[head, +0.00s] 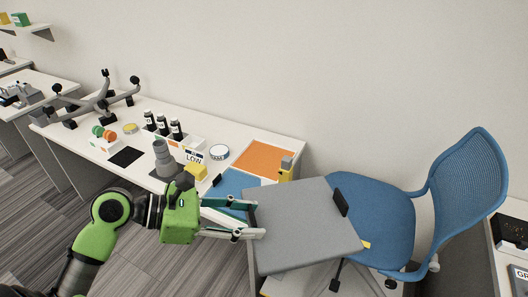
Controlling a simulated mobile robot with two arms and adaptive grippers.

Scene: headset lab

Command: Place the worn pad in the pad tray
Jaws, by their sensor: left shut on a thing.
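My left gripper (256,217) reaches in over the left edge of a large grey flat surface, in front of the desk. Its fingers stand apart, one above the other, and close on a thing between them. I take this to be the worn pad, but it is too small and pale here to make out clearly. A flat blue area (235,182) and a flat orange area (264,158) lie on the right end of the white desk, behind the gripper. I cannot tell which thing is the pad tray. My right gripper is not in view.
The grey flat surface (305,230) overlaps a blue chair (378,215) in the picture. On the desk (215,138) stand several dark bottles (162,124), a LOW-marked box (193,156), a grey stepped post (164,160) and a yellow block (196,173). A grey stand (100,103) is farther left.

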